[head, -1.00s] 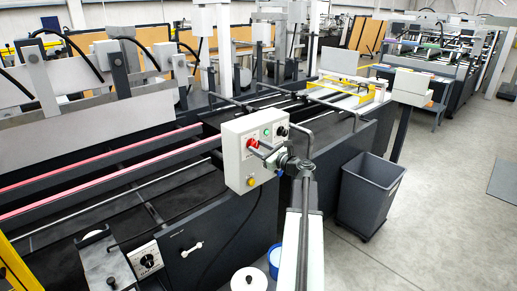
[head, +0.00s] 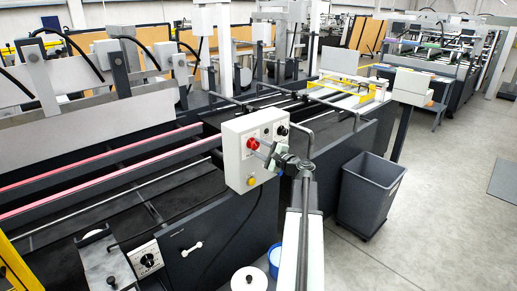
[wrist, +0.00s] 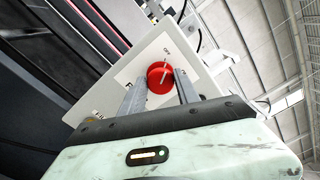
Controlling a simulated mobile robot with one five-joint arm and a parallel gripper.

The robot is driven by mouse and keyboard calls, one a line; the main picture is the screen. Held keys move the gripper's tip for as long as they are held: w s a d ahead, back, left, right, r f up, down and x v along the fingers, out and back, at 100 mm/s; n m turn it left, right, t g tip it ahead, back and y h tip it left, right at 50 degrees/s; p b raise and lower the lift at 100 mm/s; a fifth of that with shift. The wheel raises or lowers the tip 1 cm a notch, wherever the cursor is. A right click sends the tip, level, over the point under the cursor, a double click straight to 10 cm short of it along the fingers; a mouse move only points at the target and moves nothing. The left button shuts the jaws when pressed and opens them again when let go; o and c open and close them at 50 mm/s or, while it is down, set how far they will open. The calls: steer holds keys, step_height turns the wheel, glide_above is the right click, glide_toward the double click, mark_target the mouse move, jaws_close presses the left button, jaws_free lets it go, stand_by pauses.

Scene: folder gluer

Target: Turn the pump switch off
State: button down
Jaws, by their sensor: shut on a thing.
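The pump switch is a red round knob (head: 253,143) on the front of a light grey control box (head: 236,157). In the wrist view the knob (wrist: 157,72) has a pale pointer line that stands tilted, with small lettering on the plate around it. My gripper (head: 261,149) reaches the box from the right. In the wrist view its two fingers (wrist: 159,80) stand on either side of the knob, shut on it. The fingers hide part of the knob's sides.
A yellow button (head: 251,181) and a black knob (head: 282,130) are on the same box. A bent dark bar (head: 305,133) rises just right of it. A grey bin (head: 369,195) stands on the floor to the right, with open floor beyond.

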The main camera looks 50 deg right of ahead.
steer(key=shift+n, duration=0.6)
steer(key=c, duration=0.9)
jaws_free()
steer(key=shift+s, duration=0.1)
steer(key=s, duration=0.7)
steer(key=shift+s+a, duration=0.3)
